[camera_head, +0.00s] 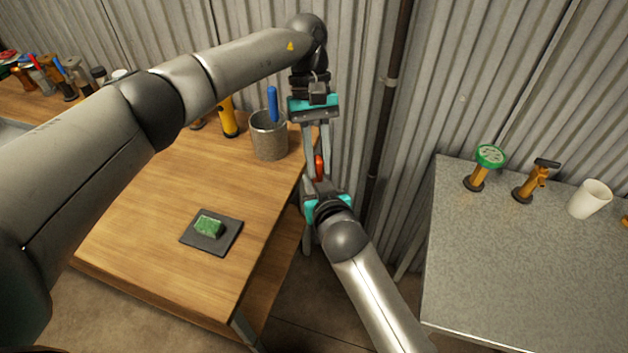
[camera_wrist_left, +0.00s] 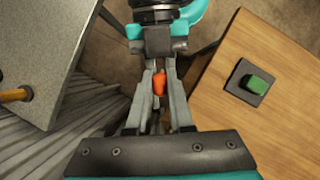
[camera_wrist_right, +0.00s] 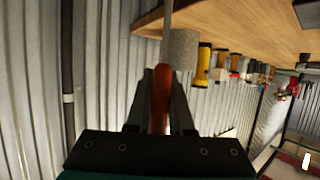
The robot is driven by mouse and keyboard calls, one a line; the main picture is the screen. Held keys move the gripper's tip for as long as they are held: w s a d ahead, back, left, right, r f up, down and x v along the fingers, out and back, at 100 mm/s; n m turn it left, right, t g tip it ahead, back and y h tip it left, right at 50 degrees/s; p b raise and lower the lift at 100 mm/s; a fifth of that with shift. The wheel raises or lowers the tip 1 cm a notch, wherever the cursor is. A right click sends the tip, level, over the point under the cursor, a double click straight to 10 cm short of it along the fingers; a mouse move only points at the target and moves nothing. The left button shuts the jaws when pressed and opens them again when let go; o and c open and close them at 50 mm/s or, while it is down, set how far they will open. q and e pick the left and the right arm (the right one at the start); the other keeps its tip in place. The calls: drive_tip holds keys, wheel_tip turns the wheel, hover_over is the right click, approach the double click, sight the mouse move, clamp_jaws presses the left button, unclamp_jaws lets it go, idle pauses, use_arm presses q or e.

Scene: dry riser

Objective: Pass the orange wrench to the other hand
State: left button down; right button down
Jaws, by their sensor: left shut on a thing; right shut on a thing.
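The orange wrench (camera_head: 319,167) is held in the air between my two grippers, just off the right edge of the wooden table. Only a short orange part shows in the head view; fingers hide the rest. My left gripper (camera_head: 316,152) reaches down from above and is shut on it. My right gripper (camera_head: 317,182) comes up from below and is shut on it too. In the left wrist view the orange part (camera_wrist_left: 159,84) shows between the facing fingers. In the right wrist view the orange handle (camera_wrist_right: 160,98) lies between the right fingers.
The wooden table (camera_head: 150,205) carries a grey pot (camera_head: 269,140) with a blue-handled tool and a green block (camera_head: 209,226) on a dark pad (camera_head: 225,245). A grey counter (camera_head: 520,270) stands right, with brass valves and a white cup (camera_head: 590,198). A corrugated wall and dark pipe (camera_head: 385,110) are close behind.

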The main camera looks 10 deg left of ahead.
use_arm(q)
drive_tip(key=shift+w+d+r, duration=0.1)
drive_tip(key=shift+d, duration=0.05)
idle(0.8)
drive_tip(key=c, duration=1.2)
unclamp_jaws()
drive_tip(key=o, duration=0.5)
